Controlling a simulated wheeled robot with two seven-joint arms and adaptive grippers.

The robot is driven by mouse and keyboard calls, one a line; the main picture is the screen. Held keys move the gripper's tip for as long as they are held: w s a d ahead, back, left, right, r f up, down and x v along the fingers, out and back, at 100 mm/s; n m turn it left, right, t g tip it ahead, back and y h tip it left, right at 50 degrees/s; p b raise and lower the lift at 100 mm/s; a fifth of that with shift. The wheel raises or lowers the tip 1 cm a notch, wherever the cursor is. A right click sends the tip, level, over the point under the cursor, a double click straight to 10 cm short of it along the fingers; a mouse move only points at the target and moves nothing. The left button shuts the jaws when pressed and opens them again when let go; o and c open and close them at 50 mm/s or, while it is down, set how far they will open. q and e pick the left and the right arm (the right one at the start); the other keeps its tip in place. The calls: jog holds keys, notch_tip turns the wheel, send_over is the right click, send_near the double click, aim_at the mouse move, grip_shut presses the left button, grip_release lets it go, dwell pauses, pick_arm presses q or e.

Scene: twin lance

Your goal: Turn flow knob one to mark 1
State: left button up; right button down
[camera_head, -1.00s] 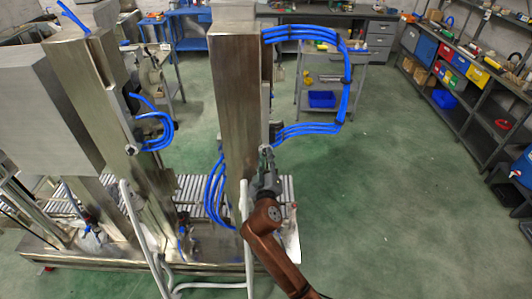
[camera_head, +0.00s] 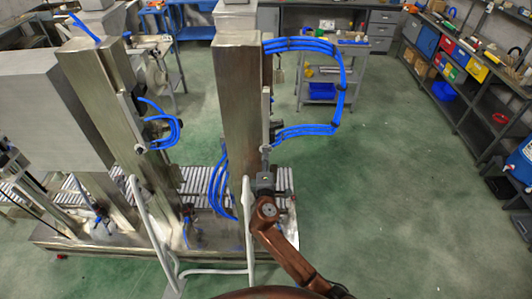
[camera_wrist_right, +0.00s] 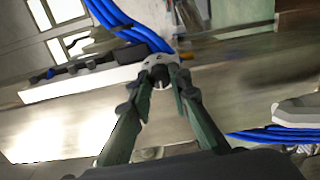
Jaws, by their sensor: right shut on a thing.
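My right gripper (camera_head: 265,160) is raised against the right edge of the tall steel column (camera_head: 243,100) in the head view. In the wrist view the two dark green fingers of this gripper (camera_wrist_right: 161,85) close on a small round pale-grey knob (camera_wrist_right: 158,62), which sits at the column's metal face. The fingertips cover part of the knob. Its marks are too small and blurred to read. In the head view the knob is hidden by the gripper. My left gripper is not in view.
Blue hoses (camera_head: 340,90) loop out right of the column, close above the gripper. A white bent tube rail (camera_head: 247,215) stands left of my forearm. A roller conveyor (camera_head: 200,180) runs behind. Green floor on the right is free, up to the shelves (camera_head: 470,75).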

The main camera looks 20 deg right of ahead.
jog(key=shift+a+n+p, duration=0.1)
jog(key=shift+n+p, duration=0.8)
jog(key=shift+n, duration=0.6)
jog(key=c, duration=1.8)
grip_release()
jog(key=v, duration=1.2)
